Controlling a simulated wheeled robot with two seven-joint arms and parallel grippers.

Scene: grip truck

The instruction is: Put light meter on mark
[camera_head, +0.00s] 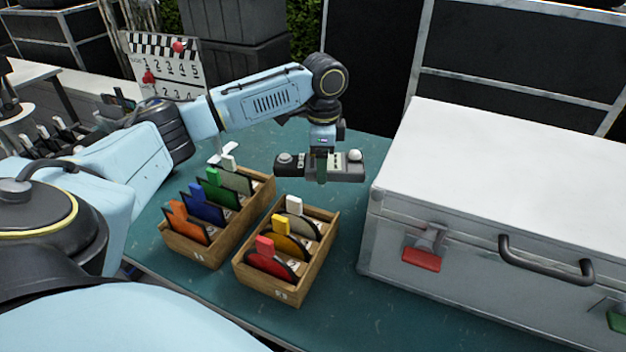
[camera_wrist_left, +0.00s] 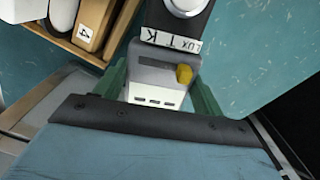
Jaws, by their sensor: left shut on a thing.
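My left gripper (camera_head: 322,174) hangs above the teal table, between the wooden boxes and the large case. In the left wrist view the light meter (camera_wrist_left: 158,80) sits between the fingers, showing a grey body, a yellow knob, a label reading LUX TK and a white dome partly cut off at the top. A mark on the table is not visible. My right gripper is out of view.
Two wooden boxes (camera_head: 228,238) (camera_head: 270,287) hold several upright colour-tabbed discs and cards. A big silver case (camera_head: 480,215) fills the right side. A clapperboard (camera_head: 165,68) stands at the back left. The teal table (camera_head: 345,245) is bare between the front box and the case.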

